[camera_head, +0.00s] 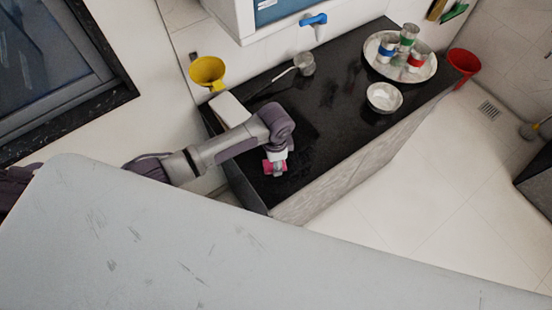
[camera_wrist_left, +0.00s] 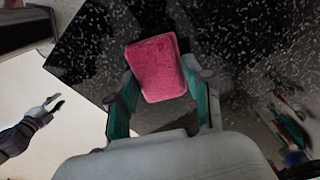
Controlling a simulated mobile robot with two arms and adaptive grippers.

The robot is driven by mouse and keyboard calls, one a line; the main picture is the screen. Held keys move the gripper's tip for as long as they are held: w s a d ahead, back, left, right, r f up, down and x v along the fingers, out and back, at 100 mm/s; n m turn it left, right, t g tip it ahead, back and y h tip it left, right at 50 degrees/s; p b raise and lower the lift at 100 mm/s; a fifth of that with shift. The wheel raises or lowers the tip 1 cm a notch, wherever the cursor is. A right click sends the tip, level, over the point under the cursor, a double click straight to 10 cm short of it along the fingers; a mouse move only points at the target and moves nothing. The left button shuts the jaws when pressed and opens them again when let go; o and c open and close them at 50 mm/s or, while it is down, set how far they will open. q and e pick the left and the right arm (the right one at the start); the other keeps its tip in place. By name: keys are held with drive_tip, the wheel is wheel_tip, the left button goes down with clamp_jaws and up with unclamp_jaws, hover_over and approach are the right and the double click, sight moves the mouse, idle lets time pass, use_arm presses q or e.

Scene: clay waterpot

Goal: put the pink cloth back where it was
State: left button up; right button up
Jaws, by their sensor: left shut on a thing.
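The pink cloth (camera_head: 274,167) is a small folded pad at the near left end of the black counter (camera_head: 318,140). In the left wrist view the cloth (camera_wrist_left: 156,66) sits between the teal fingers of my left gripper (camera_wrist_left: 163,100), which is shut on it. In the head view my left gripper (camera_head: 276,158) points down at the counter top. I cannot tell whether the cloth touches the counter. My right gripper (camera_wrist_left: 55,101) shows small at the left of the left wrist view, apart from the cloth, empty, its fingers spread.
A white box (camera_head: 229,110) and a yellow funnel-like container (camera_head: 207,72) are at the counter's left end. A metal cup (camera_head: 305,63) stands at the back. A round tray (camera_head: 374,47) with several cans, a bowl (camera_head: 384,98) and a red bucket (camera_head: 463,63) are at right.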

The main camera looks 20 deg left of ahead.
use_arm(q)
drive_tip(key=o, duration=1.1)
drive_tip(key=shift+o, duration=0.6)
drive_tip(key=shift+w+f, duration=0.1)
drive_tip(key=shift+w, duration=0.3)
wheel_tip(320, 180, up, 12)
drive_tip(key=shift+r+b, duration=0.2)
drive_tip(key=shift+b, duration=0.15)
drive_tip(key=shift+s+d, duration=0.1)
